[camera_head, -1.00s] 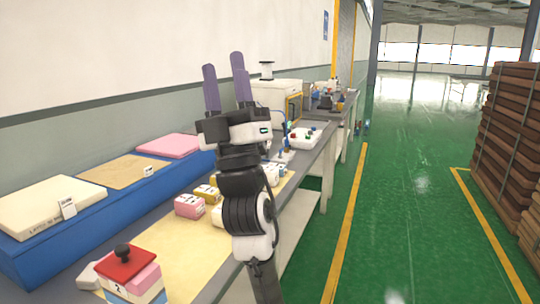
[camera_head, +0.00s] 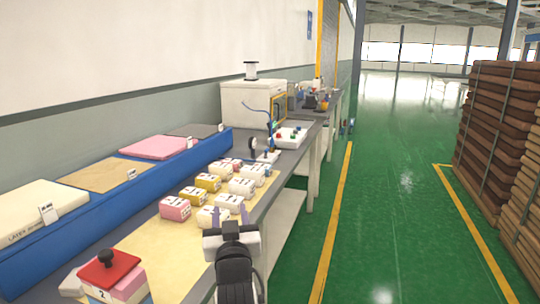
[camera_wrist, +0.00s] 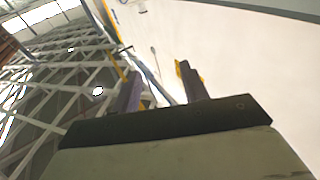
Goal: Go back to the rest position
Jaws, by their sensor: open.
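My gripper (camera_head: 230,216) is low in the middle of the head view, in front of the workbench's right edge. Its two purple fingers stand apart with nothing visible between them. In the wrist view my gripper (camera_wrist: 160,90) is also open and empty, with the wall and the ceiling beams behind it. Several small labelled foam blocks, pink, yellow and white, lie on the yellow mat (camera_head: 178,245) just beyond and left of my gripper. A pink block (camera_head: 174,208) is at the left of this group.
A blue tray (camera_head: 120,206) along the wall holds flat foam sheets. A layered stack with a red knobbed top (camera_head: 108,271) stands at the front left. A white machine (camera_head: 245,103) stands farther back. Brown stacks (camera_head: 490,125) stand right; the green floor (camera_head: 385,220) between is clear.

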